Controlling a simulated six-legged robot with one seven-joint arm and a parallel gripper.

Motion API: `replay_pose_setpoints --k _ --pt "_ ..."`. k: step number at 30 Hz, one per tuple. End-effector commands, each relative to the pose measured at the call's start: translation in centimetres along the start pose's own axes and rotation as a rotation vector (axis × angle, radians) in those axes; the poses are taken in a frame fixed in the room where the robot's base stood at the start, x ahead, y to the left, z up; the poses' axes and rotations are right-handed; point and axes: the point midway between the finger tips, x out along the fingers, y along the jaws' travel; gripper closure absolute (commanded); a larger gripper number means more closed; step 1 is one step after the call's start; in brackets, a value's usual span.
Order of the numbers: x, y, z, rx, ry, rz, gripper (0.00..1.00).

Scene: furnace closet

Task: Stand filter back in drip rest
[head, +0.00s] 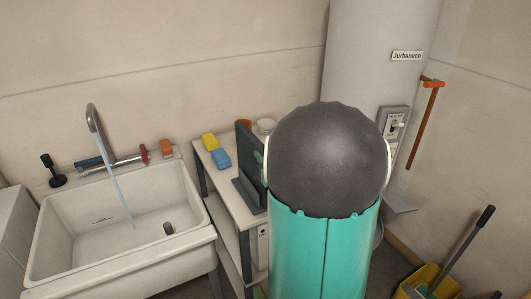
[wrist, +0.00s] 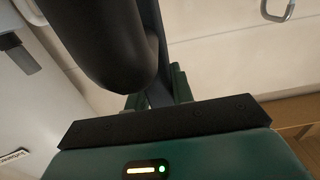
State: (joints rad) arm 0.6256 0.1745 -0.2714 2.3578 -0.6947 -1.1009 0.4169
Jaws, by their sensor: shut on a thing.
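The filter (head: 246,148) is a thin dark grey panel. It stands near upright on the shelf unit's top in the head view, its right side hidden by my arm. A dark blue-grey block (head: 245,194), which looks like the drip rest, is at its foot. I cannot tell whether the filter is fully seated in it. My gripper's green fingers (head: 260,158) show only in part at the filter's right side. In the wrist view my gripper (wrist: 157,96) is shut on a dark slab (wrist: 155,88), which appears to be the filter.
A white sink (head: 125,215) with running water (head: 118,190) stands left of the shelf unit (head: 222,185). A yellow sponge (head: 210,141) and a blue sponge (head: 220,159) lie left of the filter. An orange-brown cup (head: 243,124) is behind. The grey tank (head: 375,55) stands behind my arm; a yellow bucket (head: 432,280) is lower right.

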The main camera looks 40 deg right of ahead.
Motion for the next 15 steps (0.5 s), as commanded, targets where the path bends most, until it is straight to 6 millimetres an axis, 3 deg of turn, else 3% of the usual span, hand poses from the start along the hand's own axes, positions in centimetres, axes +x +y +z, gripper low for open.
replay_pose_setpoints --k 5,6,9,15 --pt "0.0 0.02 0.72 0.0 -0.001 0.001 1.0" --pt "0.0 0.03 0.71 0.0 0.0 0.001 0.73" --pt "0.0 0.03 0.67 0.0 0.0 0.001 0.53" --pt "-0.01 0.02 0.67 0.0 0.0 0.001 0.51"
